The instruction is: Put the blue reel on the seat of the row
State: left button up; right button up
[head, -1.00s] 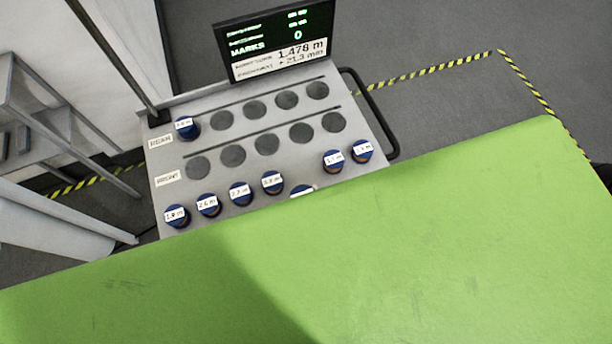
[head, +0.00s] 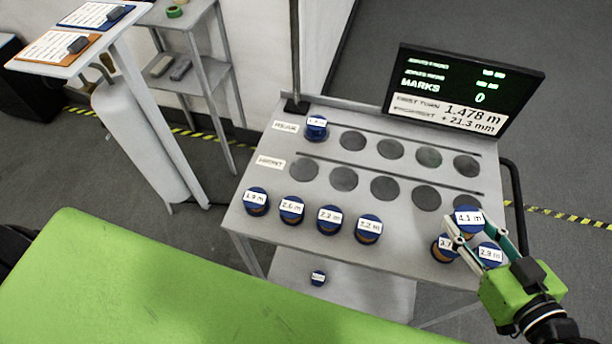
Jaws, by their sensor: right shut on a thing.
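My right gripper (head: 483,240) reaches in from the lower right, its fingers shut on a blue reel with a white label reading about 4.1 m (head: 468,216). It holds this reel over the right front of the grey table (head: 400,250), close above two other blue reels (head: 441,250) (head: 490,257). The fingers partly cover those two. The rear row and front row have round dark seats; the front row seats (head: 344,179) look empty. One blue reel (head: 316,130) sits at the left end of the rear row; the other rear seats (head: 390,149) are bare. My left gripper is not in view.
Several labelled blue reels (head: 292,212) stand along the table's front edge at left. A small blue item (head: 318,278) lies on the lower shelf. A screen (head: 462,90) stands behind, a thin pole (head: 295,60) at the back left. A white stand (head: 75,55) holds two clipboards.

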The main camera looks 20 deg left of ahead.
aim_at(304, 170)
jog(key=j+z, duration=0.65)
jog(key=z, duration=0.15)
jog(key=k+j, duration=0.1)
jog(key=j, duration=0.3)
jog(key=j+z, duration=0.1)
jog(key=j, duration=0.3)
jog(key=k+j, duration=0.15)
jog(key=j, duration=0.25)
jog(key=k+j+z, duration=0.1)
jog(key=j, duration=0.3)
jog(key=k+j, duration=0.15)
jog(key=j, duration=0.25)
jog(key=k+j+z, duration=0.1)
jog(key=j, duration=0.3)
jog(key=k+j, duration=0.1)
jog(key=j, duration=0.3)
jog(key=k+j+z, duration=0.1)
jog(key=j, duration=0.3)
jog(key=i+l, duration=0.3)
jog(key=l, duration=0.2)
